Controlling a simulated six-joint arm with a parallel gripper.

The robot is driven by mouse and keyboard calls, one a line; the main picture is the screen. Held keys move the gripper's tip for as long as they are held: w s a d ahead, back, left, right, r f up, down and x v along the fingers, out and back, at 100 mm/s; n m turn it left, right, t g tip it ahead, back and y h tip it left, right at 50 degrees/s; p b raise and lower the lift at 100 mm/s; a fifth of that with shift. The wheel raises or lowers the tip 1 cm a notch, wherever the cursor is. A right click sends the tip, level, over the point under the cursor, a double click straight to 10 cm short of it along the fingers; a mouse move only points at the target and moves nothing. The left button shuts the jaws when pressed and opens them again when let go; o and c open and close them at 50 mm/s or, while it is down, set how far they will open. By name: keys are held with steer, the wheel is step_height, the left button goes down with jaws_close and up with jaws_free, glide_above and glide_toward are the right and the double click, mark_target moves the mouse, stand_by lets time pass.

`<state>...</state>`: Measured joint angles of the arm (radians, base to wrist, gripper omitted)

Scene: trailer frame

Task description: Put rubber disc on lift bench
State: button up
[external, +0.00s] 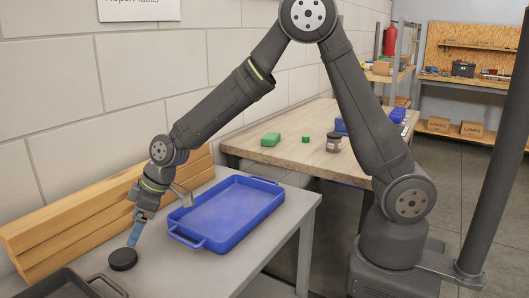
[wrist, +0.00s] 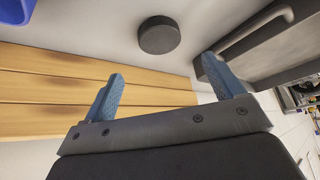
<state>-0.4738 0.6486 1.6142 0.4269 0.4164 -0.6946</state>
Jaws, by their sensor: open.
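The black rubber disc (external: 122,259) lies flat on the grey table at the lower left in the external view. In the wrist view the rubber disc (wrist: 159,36) is ahead of the fingertips, roughly between their lines. My gripper (external: 135,236) points down just above and beside the disc. Its blue fingers are apart with nothing between them in the wrist view (wrist: 160,85). I cannot tell whether a finger touches the disc. No surface in view is clearly marked as the lift bench; a wooden-topped bench (external: 300,155) stands behind the grey table.
A blue tray (external: 190,243) sits on the grey table (external: 283,215). A dark tray (external: 60,285) is near the disc. Stacked wooden planks (external: 70,225) line the wall.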

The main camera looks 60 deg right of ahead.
mark_target(122, 255)
steer(key=shift+v, duration=1.45)
steer(key=x, duration=1.2)
steer(key=shift+f, duration=0.15)
